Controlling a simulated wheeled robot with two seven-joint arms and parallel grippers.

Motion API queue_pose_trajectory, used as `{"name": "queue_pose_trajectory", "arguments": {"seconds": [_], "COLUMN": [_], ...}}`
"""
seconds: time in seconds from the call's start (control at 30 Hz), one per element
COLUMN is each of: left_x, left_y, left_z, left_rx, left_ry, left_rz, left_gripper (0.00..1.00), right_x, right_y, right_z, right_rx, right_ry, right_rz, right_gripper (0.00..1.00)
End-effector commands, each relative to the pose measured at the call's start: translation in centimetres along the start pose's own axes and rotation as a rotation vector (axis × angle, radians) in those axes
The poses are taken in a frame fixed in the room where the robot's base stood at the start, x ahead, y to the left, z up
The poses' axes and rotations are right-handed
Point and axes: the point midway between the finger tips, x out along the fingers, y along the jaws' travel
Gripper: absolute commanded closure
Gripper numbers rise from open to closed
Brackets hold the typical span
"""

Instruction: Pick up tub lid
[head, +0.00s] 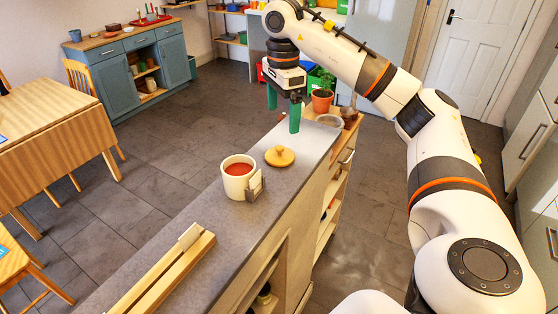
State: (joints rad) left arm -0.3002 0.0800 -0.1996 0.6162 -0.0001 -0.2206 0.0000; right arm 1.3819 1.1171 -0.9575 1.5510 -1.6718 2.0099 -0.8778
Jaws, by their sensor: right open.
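The tub lid (280,156) is a round yellow wooden disc with a small knob on top. It lies flat on the grey counter, apart from the tub. The white tub (239,182) stands open just to the left and in front of it, with red contents and a small card holder on its right side. My right gripper (282,113) has green fingers and points down above the counter, beyond the lid and a little to its right. It is open with nothing seen between the fingers. My left gripper is not in view.
A wooden rail rack (168,275) lies on the near counter. Beyond the gripper are a potted plant (322,100) and a grey bowl (329,121). The counter (215,215) has bare room around the lid. A wooden table (50,125) stands left, across the floor.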

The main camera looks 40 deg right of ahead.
Motion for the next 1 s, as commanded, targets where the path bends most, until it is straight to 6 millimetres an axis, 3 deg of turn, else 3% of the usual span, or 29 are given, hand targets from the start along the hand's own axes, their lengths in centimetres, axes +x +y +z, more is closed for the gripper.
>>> {"name": "queue_pose_trajectory", "arguments": {"seconds": [0.23, 0.53, 0.7, 0.83, 1.0], "left_x": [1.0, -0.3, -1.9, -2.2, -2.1], "left_y": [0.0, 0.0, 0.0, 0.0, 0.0], "left_z": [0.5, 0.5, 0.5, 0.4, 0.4], "left_rx": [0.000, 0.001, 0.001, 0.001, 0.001], "left_ry": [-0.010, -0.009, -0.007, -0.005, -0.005], "left_rz": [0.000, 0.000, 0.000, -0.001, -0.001], "left_gripper": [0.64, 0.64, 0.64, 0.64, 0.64], "right_x": [4.5, 6.6, 9.0, 10.7, 11.3], "right_y": [-0.1, 0.2, 0.8, 0.8, 0.8], "right_z": [0.0, -0.2, -0.8, -0.7, -0.7], "right_rx": [-0.001, -0.001, -0.001, 0.000, 0.000], "right_ry": [-0.001, -0.001, -0.001, -0.001, 0.000], "right_rz": [-0.006, -0.004, -0.006, -0.003, 0.000], "right_gripper": [0.07, 0.07, 0.07, 0.07, 0.07]}}
